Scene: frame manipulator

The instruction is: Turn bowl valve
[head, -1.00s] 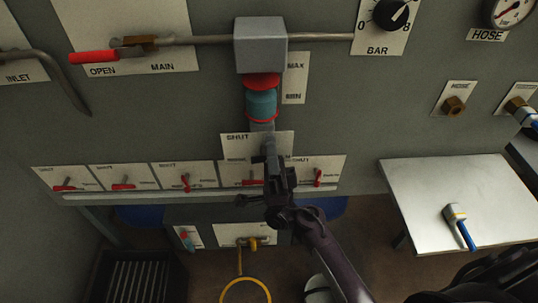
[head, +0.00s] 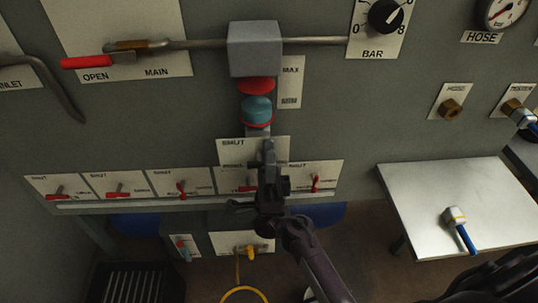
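A teal bowl (head: 257,109) with red rings hangs under a grey box (head: 255,48) on the wall panel. A grey stem below it runs down in front of a plate marked SHUT (head: 232,151). My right gripper (head: 268,150) is in front of this plate, pointing up, with its tip just below the bowl. It is seen edge-on, so the gap between its fingers cannot be made out. It covers part of the plate, and no valve handle shows clearly there. Whether it touches the stem cannot be told. My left gripper is out of view.
Several small red-handled valves (head: 117,189) line a lower strip, partly behind my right arm. A red-handled main valve (head: 88,62) is at upper left. A yellow hose (head: 243,293) lies below.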

